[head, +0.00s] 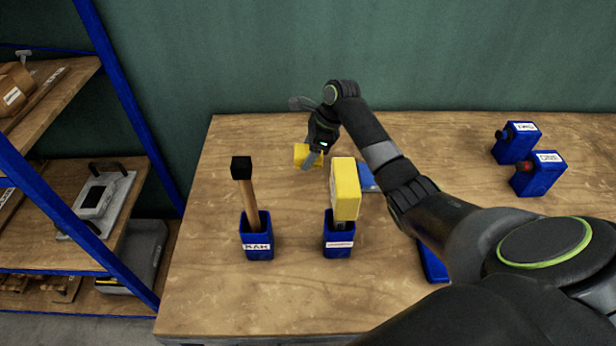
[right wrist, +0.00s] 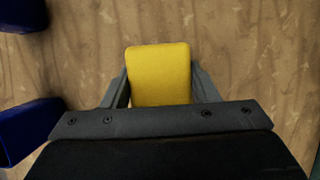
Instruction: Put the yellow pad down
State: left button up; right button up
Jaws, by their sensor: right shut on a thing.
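The yellow pad (head: 308,155) is between the fingers of my right gripper (head: 318,158), over the back left part of the wooden table. In the right wrist view the yellow pad (right wrist: 159,74) fills the gap between the two grey fingers of my right gripper (right wrist: 160,88), which are shut on it from both sides. Bare wood shows around it; whether it touches the table I cannot tell. My left gripper is not in view.
A blue holder (head: 257,243) with a black-topped wooden handle (head: 243,190) and a blue holder (head: 338,243) with a yellow block (head: 345,188) stand in front. Two blue containers (head: 516,142) (head: 538,175) stand at right. A shelf rack (head: 130,100) is at left. The front left table (head: 215,290) is clear.

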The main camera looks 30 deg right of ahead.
aim_at(303, 180)
notch_tip(303, 180, down, 7)
jog(key=shift+f, duration=0.2)
jog(key=shift+f, duration=0.1)
jog(key=o, duration=0.9)
jog(key=v, duration=1.2)
jog(key=shift+b, duration=0.3)
